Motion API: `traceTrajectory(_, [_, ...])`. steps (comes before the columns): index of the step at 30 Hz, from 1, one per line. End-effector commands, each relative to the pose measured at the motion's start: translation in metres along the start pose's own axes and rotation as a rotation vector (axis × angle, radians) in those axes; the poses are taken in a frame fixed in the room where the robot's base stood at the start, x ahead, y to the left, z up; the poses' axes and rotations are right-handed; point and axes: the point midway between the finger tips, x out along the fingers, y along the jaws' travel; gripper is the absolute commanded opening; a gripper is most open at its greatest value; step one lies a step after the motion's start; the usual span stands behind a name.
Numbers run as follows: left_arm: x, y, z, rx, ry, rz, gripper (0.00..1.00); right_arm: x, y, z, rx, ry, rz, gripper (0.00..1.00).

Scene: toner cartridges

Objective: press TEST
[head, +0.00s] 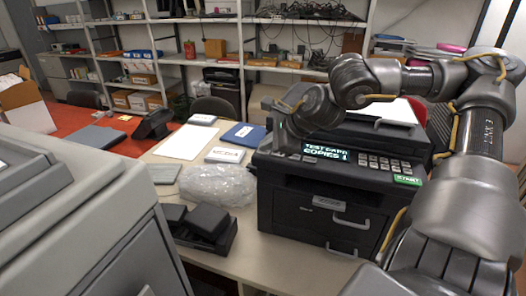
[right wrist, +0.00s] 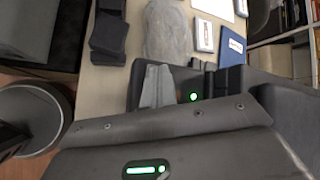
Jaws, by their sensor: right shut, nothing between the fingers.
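The black printer (head: 325,205) stands on the table, with a lit display (head: 325,152) that reads "TEST PAGE" and "COPIES 1". Grey keys (head: 384,163) and a green START button (head: 407,180) lie to the right of the display. I cannot make out a key marked TEST. My right gripper (head: 280,138) is over the left end of the printer's control panel and hides that part. In the right wrist view its pale fingers (right wrist: 157,86) are shut and empty; whether they touch the panel I cannot tell. My left gripper is out of view.
A clear plastic bag (head: 217,185) and black cartridges in a tray (head: 200,225) lie left of the printer. A blue folder (head: 243,134) and white sheet (head: 186,142) lie behind. A large grey machine (head: 75,225) fills the left front. Shelves (head: 190,62) stand at the back.

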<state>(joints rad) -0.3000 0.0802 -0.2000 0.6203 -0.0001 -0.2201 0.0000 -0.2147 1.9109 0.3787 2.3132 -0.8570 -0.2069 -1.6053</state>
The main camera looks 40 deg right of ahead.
Motion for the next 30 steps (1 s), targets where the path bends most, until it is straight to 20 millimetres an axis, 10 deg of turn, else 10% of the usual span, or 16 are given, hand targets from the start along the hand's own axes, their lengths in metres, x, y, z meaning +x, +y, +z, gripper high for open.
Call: traceTrajectory(30, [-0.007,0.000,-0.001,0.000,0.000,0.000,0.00,-0.015,-0.011,0.011,0.000,0.001,0.000,0.00])
